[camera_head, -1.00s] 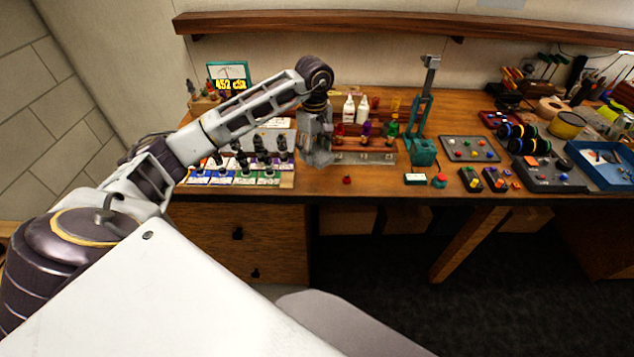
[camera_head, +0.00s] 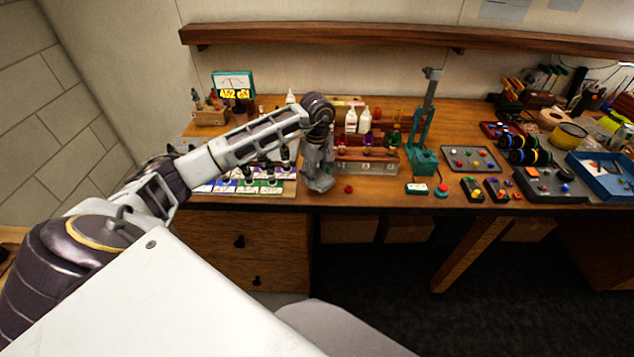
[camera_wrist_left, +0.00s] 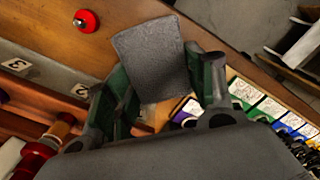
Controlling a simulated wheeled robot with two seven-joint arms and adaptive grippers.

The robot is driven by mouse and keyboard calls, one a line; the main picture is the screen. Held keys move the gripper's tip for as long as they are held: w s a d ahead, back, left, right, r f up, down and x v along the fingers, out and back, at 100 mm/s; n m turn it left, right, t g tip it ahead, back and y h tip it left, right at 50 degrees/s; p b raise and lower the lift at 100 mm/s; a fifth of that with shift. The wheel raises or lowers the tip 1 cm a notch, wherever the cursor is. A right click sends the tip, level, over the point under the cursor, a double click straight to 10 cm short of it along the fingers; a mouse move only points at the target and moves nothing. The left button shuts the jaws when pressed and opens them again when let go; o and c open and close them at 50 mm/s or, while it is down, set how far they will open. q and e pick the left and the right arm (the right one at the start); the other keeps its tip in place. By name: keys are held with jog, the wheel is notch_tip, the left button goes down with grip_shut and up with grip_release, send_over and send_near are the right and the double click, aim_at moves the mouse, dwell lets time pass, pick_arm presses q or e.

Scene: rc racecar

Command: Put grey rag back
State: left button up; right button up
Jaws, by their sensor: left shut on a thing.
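The grey rag (camera_wrist_left: 152,50) is a flat, roughly rectangular cloth between the two fingers of my left gripper (camera_wrist_left: 165,82) in the left wrist view. The left gripper is shut on it. The rag (camera_head: 320,183) shows there only as a small grey patch at the fingertips. I cannot tell whether it touches the bench. My right gripper is not in view.
Coloured cards (camera_head: 247,187) with dark parts lie left. A bottle rack (camera_head: 370,167) stands behind. A green press (camera_head: 424,158) stands farther right.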

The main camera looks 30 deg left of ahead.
aim_at(317, 182)
pick_arm(q)
jog(key=shift+f, duration=0.2)
jog(key=shift+f+p, duration=0.3)
jog(key=shift+f, duration=1.55)
jog(key=shift+f, duration=0.15)
jog(key=o, duration=1)
jog(key=shift+r, duration=0.2)
